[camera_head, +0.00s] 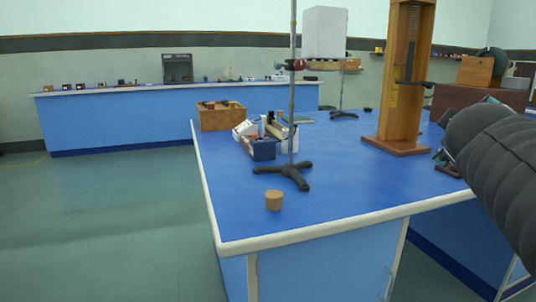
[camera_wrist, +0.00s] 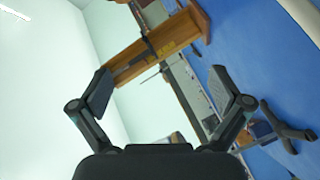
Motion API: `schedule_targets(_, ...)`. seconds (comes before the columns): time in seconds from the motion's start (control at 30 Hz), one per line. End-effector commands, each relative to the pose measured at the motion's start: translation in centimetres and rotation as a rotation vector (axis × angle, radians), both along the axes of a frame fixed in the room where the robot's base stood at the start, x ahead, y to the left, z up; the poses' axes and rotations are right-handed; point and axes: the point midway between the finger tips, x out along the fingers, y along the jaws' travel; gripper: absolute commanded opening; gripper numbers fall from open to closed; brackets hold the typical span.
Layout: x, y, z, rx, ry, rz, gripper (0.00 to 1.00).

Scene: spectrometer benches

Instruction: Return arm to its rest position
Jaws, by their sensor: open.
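My gripper (camera_wrist: 165,92) shows in the wrist view with its two dark fingers spread wide apart and nothing between them. Behind the fingers are the wooden stand, the blue bench top and the pale wall, seen tilted. In the head view my dark arm reaches in from the right edge above the right side of the blue bench (camera_head: 235,217). The gripper's fingers cannot be made out clearly there.
A cork (camera_head: 274,201) stands near the bench's front edge. Behind it are a tripod stand (camera_head: 291,172), a blue box (camera_head: 262,149) and a wooden box (camera_head: 222,117). A tall wooden frame (camera_head: 389,138) stands near my arm. The floor at left is clear.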

Motion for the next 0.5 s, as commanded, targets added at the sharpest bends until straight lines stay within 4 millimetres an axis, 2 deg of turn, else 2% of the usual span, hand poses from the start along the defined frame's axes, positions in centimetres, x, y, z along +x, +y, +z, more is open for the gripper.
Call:
schedule_targets(0.03, -0.9, 0.5, -3.2, 0.118, 0.026, -0.029, 1.00)
schedule_targets(0.2, -4.4, 3.5, -13.4, 0.484, 0.138, -0.132, 1.00)
schedule_targets(0.27, -5.9, 5.1, -16.7, 0.598, 0.186, -0.163, 1.00)
schedule_targets(0.4, -9.8, 9.5, -23.6, 0.839, 0.312, -0.225, 1.00)
schedule_targets(0.5, -12.7, 13.0, -27.7, 0.976, 0.409, -0.249, 1.00)
